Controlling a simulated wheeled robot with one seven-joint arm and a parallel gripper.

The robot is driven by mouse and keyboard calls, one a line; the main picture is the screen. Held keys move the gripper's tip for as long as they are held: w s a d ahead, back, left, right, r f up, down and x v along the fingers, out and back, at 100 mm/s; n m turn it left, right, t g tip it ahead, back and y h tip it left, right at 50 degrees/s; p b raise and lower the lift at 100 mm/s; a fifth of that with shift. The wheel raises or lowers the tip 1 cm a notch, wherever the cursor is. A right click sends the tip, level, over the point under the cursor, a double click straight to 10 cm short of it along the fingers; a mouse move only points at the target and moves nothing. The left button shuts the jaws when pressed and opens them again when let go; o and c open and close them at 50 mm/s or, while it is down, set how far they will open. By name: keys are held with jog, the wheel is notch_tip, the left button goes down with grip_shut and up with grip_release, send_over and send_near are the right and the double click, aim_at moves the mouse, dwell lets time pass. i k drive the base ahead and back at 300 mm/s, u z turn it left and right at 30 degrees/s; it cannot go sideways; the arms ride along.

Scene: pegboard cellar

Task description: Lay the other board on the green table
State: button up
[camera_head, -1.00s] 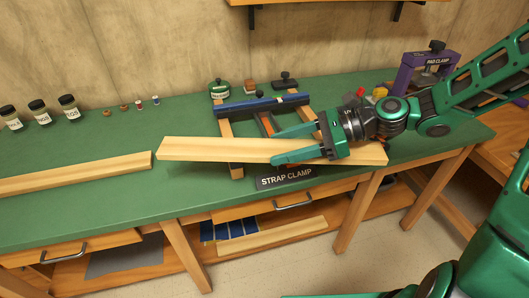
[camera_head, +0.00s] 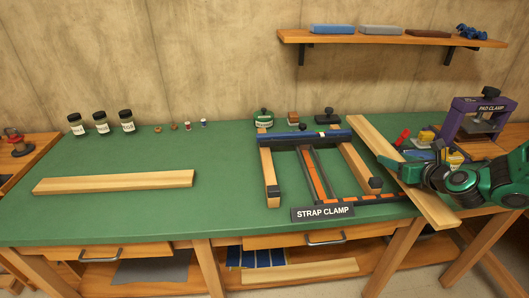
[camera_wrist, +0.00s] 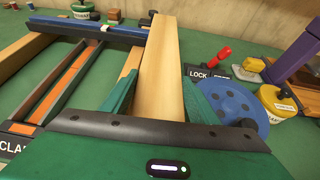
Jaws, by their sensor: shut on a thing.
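My gripper (camera_head: 402,174) is shut on a long pale wooden board (camera_head: 376,138) at the right side of the green table (camera_head: 100,222). The board points away from me, beside the right rail of the strap clamp, and its near end reaches past the table's front edge. In the wrist view the board (camera_wrist: 166,70) runs between the two green fingers (camera_wrist: 158,98). I cannot tell whether it touches the table. A second pale board (camera_head: 115,182) lies flat on the left part of the table.
The strap clamp (camera_head: 318,175) fills the table's middle right. The purple pad clamp (camera_head: 480,120), a blue disc (camera_wrist: 226,100), a red-handled tool and yellow tubs crowd the right. Jars (camera_head: 101,123) stand at the back left. The table between left board and clamp is clear.

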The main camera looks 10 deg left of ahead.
aim_at(134, 163)
jog(key=u, duration=0.55)
jog(key=k, duration=1.25)
jog(key=u, duration=1.05)
jog(key=i, duration=2)
jog(key=z, duration=0.8)
